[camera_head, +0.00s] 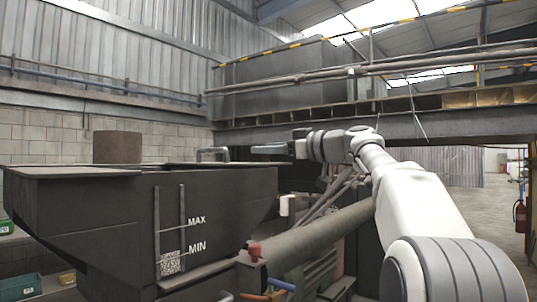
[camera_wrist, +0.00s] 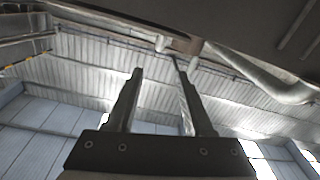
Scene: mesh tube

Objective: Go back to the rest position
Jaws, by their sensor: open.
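My gripper (camera_head: 254,149) is at the end of my white arm, held level with its fingers pointing left. It hangs near the top right of a large dark tank (camera_head: 120,215) marked MAX and MIN. A bent metal pipe (camera_head: 213,152) stands on the tank top, a little left of the fingertips in the picture; I cannot tell the depth between them. In the wrist view the two fingers of my gripper (camera_wrist: 158,72) are well apart, with nothing between them.
A brown cylinder (camera_head: 117,147) stands on the tank. A thick grey pipe (camera_head: 318,236) slopes below my arm, near a red cap (camera_head: 255,251). Railings and a beam (camera_head: 400,130) cross behind. Open floor (camera_head: 482,215) shows at right, with a fire extinguisher (camera_head: 519,216).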

